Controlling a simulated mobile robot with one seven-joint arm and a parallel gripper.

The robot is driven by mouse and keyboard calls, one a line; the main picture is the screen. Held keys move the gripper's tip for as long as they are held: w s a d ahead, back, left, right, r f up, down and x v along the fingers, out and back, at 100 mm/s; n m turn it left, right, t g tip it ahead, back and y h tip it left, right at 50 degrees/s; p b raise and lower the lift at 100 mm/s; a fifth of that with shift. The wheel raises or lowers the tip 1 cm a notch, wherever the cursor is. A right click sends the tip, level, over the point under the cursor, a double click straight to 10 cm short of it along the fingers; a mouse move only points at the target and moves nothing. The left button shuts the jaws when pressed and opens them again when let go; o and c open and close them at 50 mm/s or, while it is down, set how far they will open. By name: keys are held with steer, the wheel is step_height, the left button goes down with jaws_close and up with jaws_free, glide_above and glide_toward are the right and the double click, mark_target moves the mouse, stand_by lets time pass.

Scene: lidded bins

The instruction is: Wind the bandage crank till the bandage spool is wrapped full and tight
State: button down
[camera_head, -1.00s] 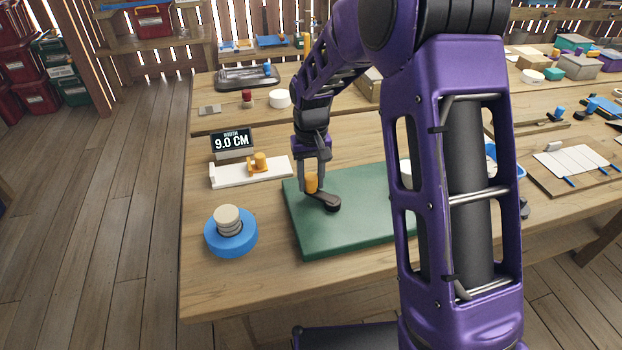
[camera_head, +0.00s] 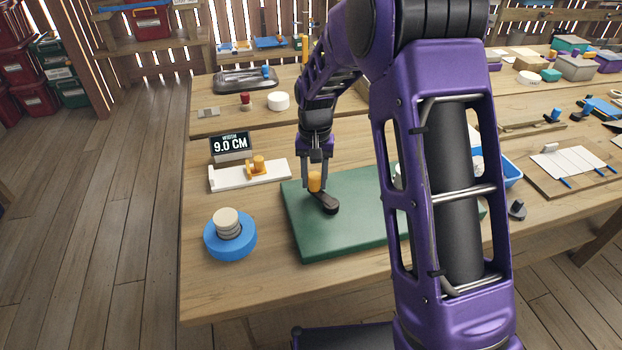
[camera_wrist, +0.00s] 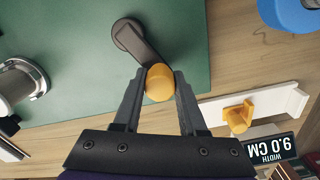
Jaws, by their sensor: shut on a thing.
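The bandage crank is a dark crank arm (camera_head: 324,202) with an orange knob (camera_head: 315,182), mounted on a green board (camera_head: 300,226). My gripper (camera_head: 314,176) points down with its fingers on either side of the knob, shut on it. The wrist view shows the same grip: the orange knob (camera_wrist: 160,83) sits between the fingertips, and the crank arm (camera_wrist: 137,40) runs to its round pivot. A metal-flanged spool with white around it (camera_wrist: 20,84) shows at the left of the wrist view. My arm mostly hides that part of the board in the head view, so how full the spool is cannot be told.
A white gauge with an orange slider (camera_head: 256,167) and a "WIDTH 9.0 CM" sign (camera_head: 231,145) stand left of the board. A blue round base with a stack of pale discs (camera_head: 230,241) is at the front left. A blue tray (camera_head: 512,166) lies right of my arm.

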steer(key=d+m, duration=0.1)
steer(key=m, duration=0.2)
steer(key=w+d+m+p, duration=0.1)
steer(key=m, duration=0.1)
steer(key=shift+w+d+r+m, duration=0.1)
steer(key=shift+d+m, duration=0.25)
steer(key=shift+m, duration=0.05)
steer(key=d+m+p, duration=0.1)
steer(key=m, duration=0.1)
steer(key=d+m+p, duration=0.1)
steer(key=m, duration=0.1)
steer(key=shift+d, duration=0.2)
steer(key=d+m+p, duration=0.1)
steer(key=m, duration=0.1)
steer(key=s+d+m+p, duration=0.1)
steer(key=m, duration=0.1)
steer(key=shift+m, duration=0.4)
steer(key=shift+s+d+m+p, duration=0.4)
steer(key=shift+m+p, duration=0.05)
steer(key=shift+m, duration=0.5)
steer(key=shift+s+d+m+p, duration=0.35)
steer(key=shift+m+p, duration=0.1)
steer(key=shift+m, duration=0.5)
steer(key=shift+c, duration=2.3)
jaws_free()
step_height(320, 180, up, 17)
steer(key=p, duration=0.1)
steer(key=shift+r, duration=0.15)
